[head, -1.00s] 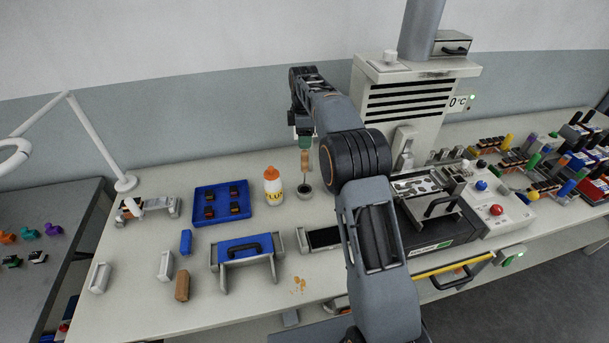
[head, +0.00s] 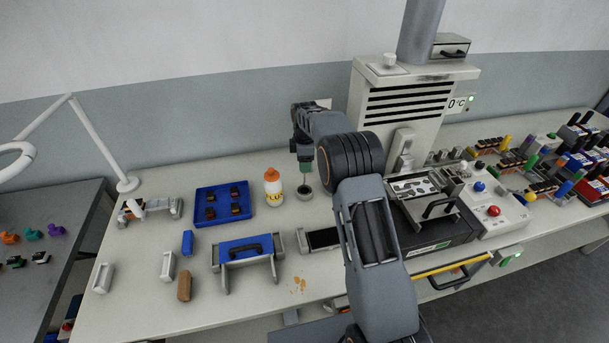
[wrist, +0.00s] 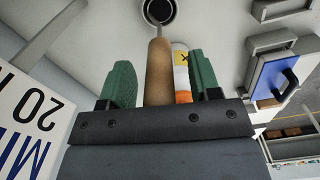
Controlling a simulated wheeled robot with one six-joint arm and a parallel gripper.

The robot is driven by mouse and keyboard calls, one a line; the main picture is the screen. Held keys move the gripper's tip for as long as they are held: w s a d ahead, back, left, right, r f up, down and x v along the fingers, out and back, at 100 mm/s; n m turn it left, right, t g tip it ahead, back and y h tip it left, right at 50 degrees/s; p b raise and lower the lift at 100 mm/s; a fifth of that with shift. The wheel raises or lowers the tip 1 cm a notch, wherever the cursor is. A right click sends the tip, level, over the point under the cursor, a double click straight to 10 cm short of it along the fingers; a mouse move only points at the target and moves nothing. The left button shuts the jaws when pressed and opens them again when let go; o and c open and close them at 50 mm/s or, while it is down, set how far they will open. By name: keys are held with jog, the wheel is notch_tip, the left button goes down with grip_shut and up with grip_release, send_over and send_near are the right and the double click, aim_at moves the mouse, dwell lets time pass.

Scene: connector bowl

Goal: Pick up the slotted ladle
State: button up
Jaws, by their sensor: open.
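The slotted ladle (wrist: 159,72) shows its wooden handle between my open fingers in the wrist view. A thin metal stem runs from the handle to a small dark round cup (wrist: 160,12). A gap shows between the handle and each green fingertip. My gripper (wrist: 162,82) is open and points down around the handle. In the head view my gripper (head: 305,164) is over the cup (head: 304,192), and its fingers and arm hide most of the ladle. The slotted end is not visible.
A white bottle with an orange cap (head: 272,190) stands close on the left. A blue tray (head: 222,218) with dark parts lies further left. A blue-topped handled block (head: 245,250) is in front. A tall grey vented machine (head: 398,110) stands to the right.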

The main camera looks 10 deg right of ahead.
jog(key=c, duration=1)
jog(key=shift+r, duration=0.1)
